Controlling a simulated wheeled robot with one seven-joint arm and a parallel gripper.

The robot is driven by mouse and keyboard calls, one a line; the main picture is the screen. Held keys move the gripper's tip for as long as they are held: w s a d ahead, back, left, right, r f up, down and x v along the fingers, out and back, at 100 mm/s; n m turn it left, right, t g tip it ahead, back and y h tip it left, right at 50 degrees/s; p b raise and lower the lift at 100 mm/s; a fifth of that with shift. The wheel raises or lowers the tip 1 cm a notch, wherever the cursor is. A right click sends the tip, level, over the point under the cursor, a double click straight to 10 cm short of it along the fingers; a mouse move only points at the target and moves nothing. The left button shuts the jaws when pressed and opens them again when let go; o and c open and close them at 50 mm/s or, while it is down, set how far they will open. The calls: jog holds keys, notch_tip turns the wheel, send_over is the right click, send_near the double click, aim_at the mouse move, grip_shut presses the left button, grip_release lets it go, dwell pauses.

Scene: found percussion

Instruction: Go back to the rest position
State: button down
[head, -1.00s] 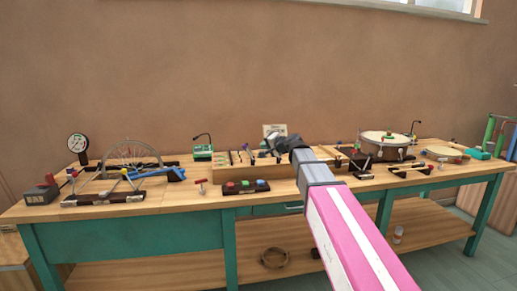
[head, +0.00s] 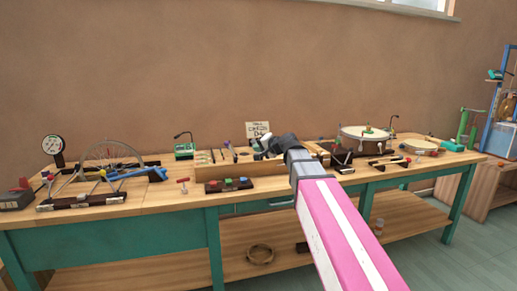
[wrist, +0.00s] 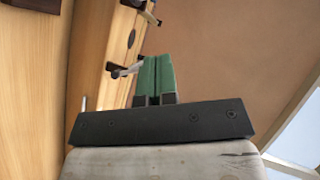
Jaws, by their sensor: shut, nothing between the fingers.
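My gripper (wrist: 155,82) shows in the wrist view with its two green fingers side by side and touching. Nothing is between them. In the head view my pink and grey arm reaches out over the wooden workbench (head: 140,200), and its dark wrist end is above the middle of the bench. The fingers are too small or hidden to make out there. The wrist view shows the wooden tray with small tools beyond and to the left of the fingers, tilted on its side.
The bench holds a bicycle wheel on a stand (head: 112,160), a dial gauge (head: 53,146), a block with coloured buttons (head: 229,185), a long tool tray (head: 215,168) and a drum (head: 365,140). A shelf with blue and green items (head: 495,140) stands at right. Open floor lies in front.

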jog(key=s+d+f+n+g+h, duration=0.1)
jog(key=s+d+f+g+h, duration=0.2)
jog(key=f, duration=0.5)
jog(key=s+d+f+n+h, duration=0.1)
jog(key=s+d+f, duration=0.3)
jog(key=f, duration=0.5)
jog(key=s+d+f+g+h, duration=0.1)
jog(key=s+d+f+g, duration=0.2)
jog(key=f, duration=0.5)
jog(key=s+d+f+n+g+h, duration=0.1)
jog(key=s+d+f+g+h, duration=0.1)
jog(key=s+d+f, duration=0.3)
jog(key=s+d+f+n+g+h, duration=0.1)
jog(key=s+d+f+g+h, duration=0.1)
jog(key=s+d+f, duration=0.3)
jog(key=s+f+h, duration=0.1)
jog(key=s+f, duration=0.3)
jog(key=s, duration=0.1)
jog(key=shift+d+f+h, duration=0.15)
jog(key=shift+d+h, duration=0.05)
jog(key=shift+h, duration=0.1)
